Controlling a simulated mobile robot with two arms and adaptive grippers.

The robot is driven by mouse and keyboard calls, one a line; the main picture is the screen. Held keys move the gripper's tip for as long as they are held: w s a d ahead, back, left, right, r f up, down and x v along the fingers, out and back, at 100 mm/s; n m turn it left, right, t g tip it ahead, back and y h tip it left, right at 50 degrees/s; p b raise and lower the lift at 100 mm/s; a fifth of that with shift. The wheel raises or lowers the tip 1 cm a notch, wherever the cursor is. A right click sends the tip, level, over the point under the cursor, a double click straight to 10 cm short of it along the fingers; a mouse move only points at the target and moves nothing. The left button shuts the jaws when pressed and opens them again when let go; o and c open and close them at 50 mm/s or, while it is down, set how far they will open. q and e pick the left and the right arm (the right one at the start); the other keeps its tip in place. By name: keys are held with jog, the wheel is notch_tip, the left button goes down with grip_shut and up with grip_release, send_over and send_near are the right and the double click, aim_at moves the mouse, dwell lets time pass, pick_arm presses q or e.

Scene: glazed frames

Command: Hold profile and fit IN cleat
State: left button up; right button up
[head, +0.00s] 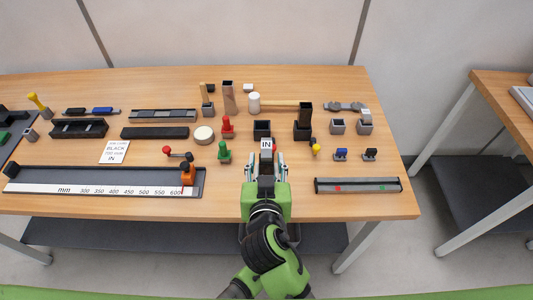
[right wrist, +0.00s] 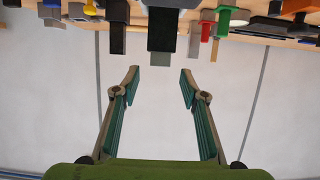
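My right gripper (head: 265,165) is over the front of the table; in the right wrist view its fingers (right wrist: 160,85) are spread with nothing between them. A dark piece with a white "IN" label (head: 267,145) stands just beyond the fingertips. A dark block (right wrist: 163,30) shows ahead of the fingers, apart from them. Two small cleat-like pieces, one blue (head: 341,155) and one black (head: 370,155), lie to the right. A long grey profile-like rail (head: 357,186) with red and green marks lies at the front right. My left gripper is not in view.
A measuring rail (head: 110,188) with an orange-black stop (head: 188,174) lies front left. A card (head: 114,151) reads "BLACK", "IN". A mallet (head: 280,105), dark boxes (head: 262,130) and red (head: 227,127) and green (head: 224,153) pieces crowd the middle.

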jog(key=v, duration=0.7)
jog(key=shift+s+r, duration=0.2)
jog(key=shift+s, duration=0.15)
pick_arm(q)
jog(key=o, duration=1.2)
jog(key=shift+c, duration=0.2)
